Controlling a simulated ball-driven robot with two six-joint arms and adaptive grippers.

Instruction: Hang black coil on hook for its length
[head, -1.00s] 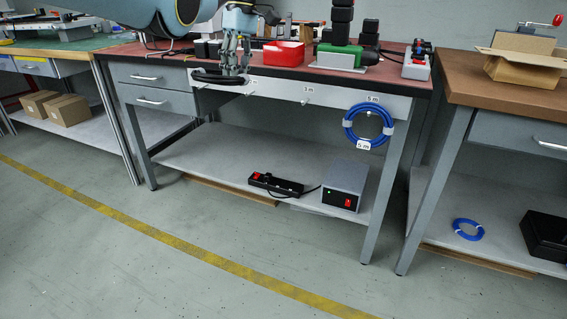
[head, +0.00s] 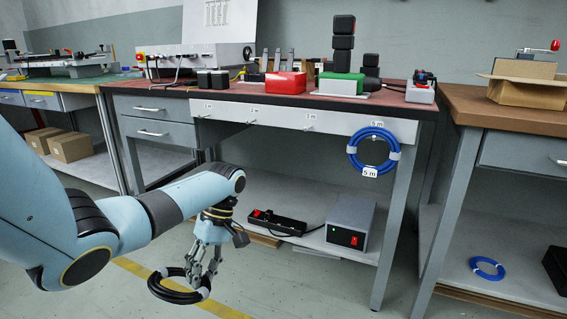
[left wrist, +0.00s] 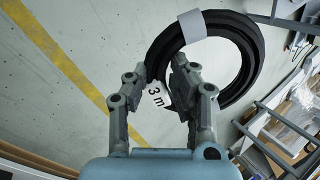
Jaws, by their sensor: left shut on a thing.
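The black coil (head: 178,292) is held low over the floor, in front of the bench. My left gripper (head: 205,281) is shut on its side. In the left wrist view the coil (left wrist: 252,55) shows a pale wrap and a tag (left wrist: 156,95) reading "3 m"; the fingers (left wrist: 163,85) close on its near left part. The bench's front rail (head: 275,120) carries several small hooks with length labels. The hook (head: 308,128) under the label that looks like "3 m" is bare. A blue coil (head: 352,152) tagged "5 m" hangs on the rightmost hook.
A power strip (head: 275,222) and a grey box (head: 350,222) with a red switch stand on the lower shelf. Another blue coil (head: 487,267) lies on the right bench's shelf. The bench legs (head: 398,220) flank the opening. Floor in front is clear.

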